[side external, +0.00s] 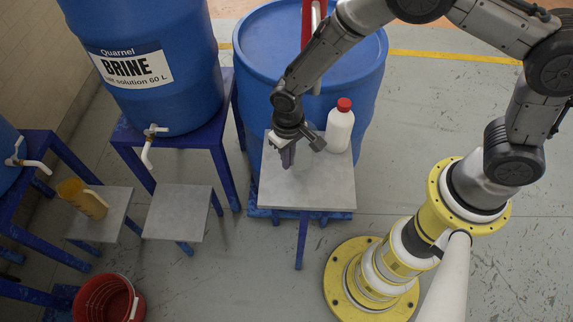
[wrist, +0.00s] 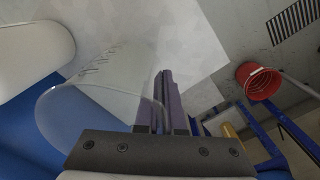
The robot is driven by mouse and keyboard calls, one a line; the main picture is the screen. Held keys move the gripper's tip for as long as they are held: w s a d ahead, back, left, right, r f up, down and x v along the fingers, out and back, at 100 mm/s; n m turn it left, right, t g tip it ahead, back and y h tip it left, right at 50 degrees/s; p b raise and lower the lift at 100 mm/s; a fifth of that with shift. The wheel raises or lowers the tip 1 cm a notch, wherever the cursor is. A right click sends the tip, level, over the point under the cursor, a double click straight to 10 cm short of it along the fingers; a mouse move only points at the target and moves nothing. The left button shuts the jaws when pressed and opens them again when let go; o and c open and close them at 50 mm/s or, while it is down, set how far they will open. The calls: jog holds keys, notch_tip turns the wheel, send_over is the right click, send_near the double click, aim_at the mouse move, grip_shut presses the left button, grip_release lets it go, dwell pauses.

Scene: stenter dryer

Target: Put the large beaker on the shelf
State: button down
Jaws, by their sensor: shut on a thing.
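The large beaker (wrist: 85,105) is clear, with dark graduation marks, and lies left of the fingers in the wrist view. In the side view it is only a faint outline beside the fingers. My gripper (side external: 288,157) points down over the grey shelf (side external: 305,196) in front of the blue drum. Its fingers also show in the wrist view (wrist: 164,85), shut on the beaker at its handle side; the exact grip is partly hidden. I cannot tell whether the beaker's base touches the shelf.
A white bottle with red cap (side external: 340,127) stands at the shelf's back right, close to the beaker. A second grey shelf (side external: 178,212) is empty. An amber jug (side external: 85,200) stands on a third, left. A red bucket (side external: 108,300) is on the floor. A brine barrel (side external: 150,75) stands behind.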

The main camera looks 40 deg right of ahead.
aim_at(299, 147)
jog(key=shift+w+a+f, duration=0.1)
jog(key=shift+w+f, duration=0.1)
jog(key=shift+f, duration=1.55)
jog(key=shift+f, duration=0.15)
jog(key=c, duration=1)
grip_release()
notch_tip(299, 147, up, 12)
jog(key=shift+f, duration=0.2)
jog(key=shift+o, duration=0.7)
jog(key=shift+r, duration=0.4)
